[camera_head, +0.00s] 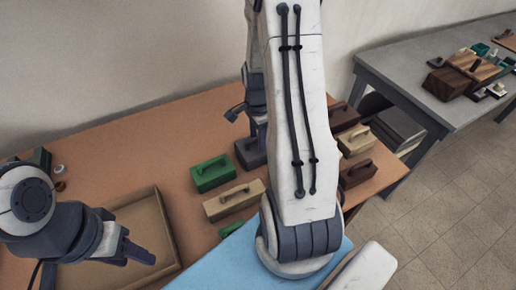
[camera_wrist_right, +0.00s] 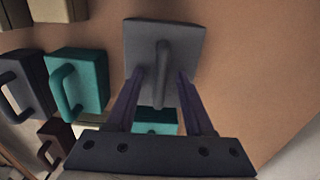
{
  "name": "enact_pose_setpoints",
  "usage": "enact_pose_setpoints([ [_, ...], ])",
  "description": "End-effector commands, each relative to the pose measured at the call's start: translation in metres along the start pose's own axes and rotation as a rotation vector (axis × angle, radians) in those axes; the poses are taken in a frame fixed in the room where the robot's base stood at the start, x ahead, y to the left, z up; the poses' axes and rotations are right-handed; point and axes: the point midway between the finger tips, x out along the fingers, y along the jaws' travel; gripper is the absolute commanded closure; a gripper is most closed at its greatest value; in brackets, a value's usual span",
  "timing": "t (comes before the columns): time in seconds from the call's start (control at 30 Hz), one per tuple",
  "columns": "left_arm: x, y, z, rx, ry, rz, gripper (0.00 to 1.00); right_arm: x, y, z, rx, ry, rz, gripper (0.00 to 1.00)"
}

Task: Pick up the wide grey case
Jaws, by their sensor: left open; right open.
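A grey case (camera_head: 249,154) with a top handle sits on the brown table, partly hidden by my right arm in the head view. In the right wrist view a grey case (camera_wrist_right: 185,38) lies straight ahead with its handle pointing toward the camera. My right gripper (camera_wrist_right: 160,82) is open, with one finger on each side of that handle and no visible grip on it. In the head view its fingers (camera_head: 258,128) show only partly beside the arm. My left gripper (camera_head: 140,254) is open and empty above the cardboard tray.
A green case (camera_head: 210,175) and a beige case (camera_head: 235,201) stand close by. A teal case (camera_wrist_right: 88,75) and a dark case (camera_wrist_right: 22,80) are left in the wrist view. Brown cases (camera_head: 357,174) stand right of my arm. The cardboard tray (camera_head: 165,225) is at front left.

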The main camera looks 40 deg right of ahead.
Motion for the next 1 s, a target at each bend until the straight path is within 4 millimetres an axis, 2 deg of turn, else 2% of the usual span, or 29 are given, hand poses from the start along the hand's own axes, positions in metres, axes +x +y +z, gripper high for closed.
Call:
enact_pose_setpoints([
  [0.17,0.0000,0.0000,0.0000,0.000,0.000,0.000,0.50,0.0003,0.0000,0.0000,0.000,0.000,0.000,0.48],
  [0.23,0.0001,0.0000,0.0000,0.000,0.000,0.000,0.50,0.0003,0.0000,0.0000,0.000,0.000,0.000,0.67],
  [0.3,0.0001,0.0000,0.0000,0.000,0.000,0.000,0.50,0.0002,0.0000,0.0000,0.000,0.000,0.000,0.94],
  [0.33,0.0001,0.0000,0.0000,0.000,0.000,0.000,0.50,0.0002,0.0000,0.0000,0.000,0.000,0.000,1.00],
  [1.0,0.0000,0.0000,0.0000,0.000,0.000,0.000,0.50,-0.0002,-0.0001,0.0000,0.000,0.000,0.000,1.00],
])
